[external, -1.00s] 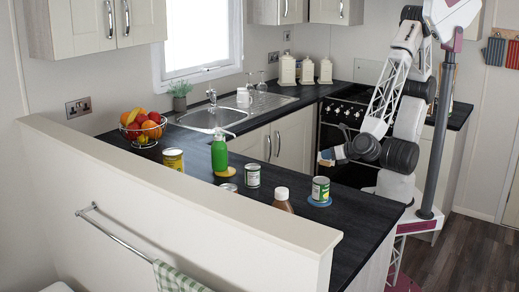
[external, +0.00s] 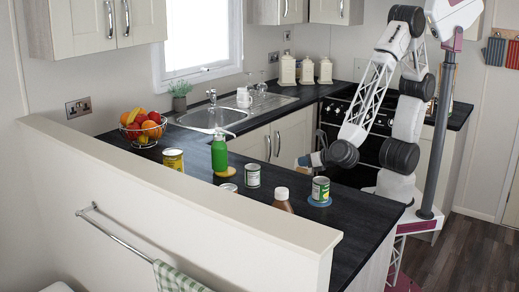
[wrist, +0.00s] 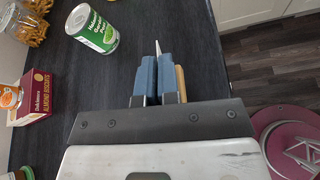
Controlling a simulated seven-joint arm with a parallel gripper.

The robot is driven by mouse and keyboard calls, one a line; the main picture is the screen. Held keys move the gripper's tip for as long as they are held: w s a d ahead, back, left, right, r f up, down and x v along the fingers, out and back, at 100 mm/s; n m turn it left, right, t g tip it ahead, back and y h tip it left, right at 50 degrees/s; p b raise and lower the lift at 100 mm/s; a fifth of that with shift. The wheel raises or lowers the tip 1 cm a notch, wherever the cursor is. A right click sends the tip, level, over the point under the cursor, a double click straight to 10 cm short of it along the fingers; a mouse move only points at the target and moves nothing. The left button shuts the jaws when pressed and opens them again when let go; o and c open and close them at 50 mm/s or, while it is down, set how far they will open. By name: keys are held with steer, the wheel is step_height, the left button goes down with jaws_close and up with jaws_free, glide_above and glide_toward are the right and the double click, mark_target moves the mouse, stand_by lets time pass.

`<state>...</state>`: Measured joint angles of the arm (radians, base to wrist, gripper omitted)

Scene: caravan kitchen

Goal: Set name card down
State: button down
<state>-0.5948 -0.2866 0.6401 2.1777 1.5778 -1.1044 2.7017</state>
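My gripper (wrist: 157,75) shows in the wrist view with two blue fingers close together. A thin white piece (wrist: 158,47), which looks like the name card seen edge-on, sticks out between the fingertips. Its printed face is not visible. A tan strip (wrist: 181,83) lies along the outer side of the right finger; I cannot tell what it belongs to. In the external view my gripper (external: 304,161) hangs at the counter's inner edge, left of a green-labelled can (external: 320,189). The card cannot be made out there.
The dark worktop (external: 255,200) carries a green bottle (external: 219,152), cans, a brown bottle (external: 282,200) and a fruit bowl (external: 143,128). In the wrist view a green can (wrist: 97,26) and a biscuit box (wrist: 36,98) stand left of my fingers. The worktop edge drops to the floor at right.

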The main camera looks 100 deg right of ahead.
steer(key=shift+w+a+f, duration=0.1)
steer(key=shift+w+a, duration=0.1)
steer(key=shift+w, duration=0.45)
steer(key=shift+w+a+f, duration=0.1)
steer(key=shift+w+a, duration=0.1)
steer(key=shift+w, duration=0.5)
steer(key=shift+w+a, duration=0.2)
steer(key=shift+w, duration=0.45)
steer(key=shift+w+a, duration=0.1)
steer(key=shift+w, duration=0.3)
steer(key=shift+f, duration=1.8)
steer(key=shift+f, duration=0.15)
steer(key=c, duration=1.4)
jaws_free()
steer(key=shift+o, duration=0.2)
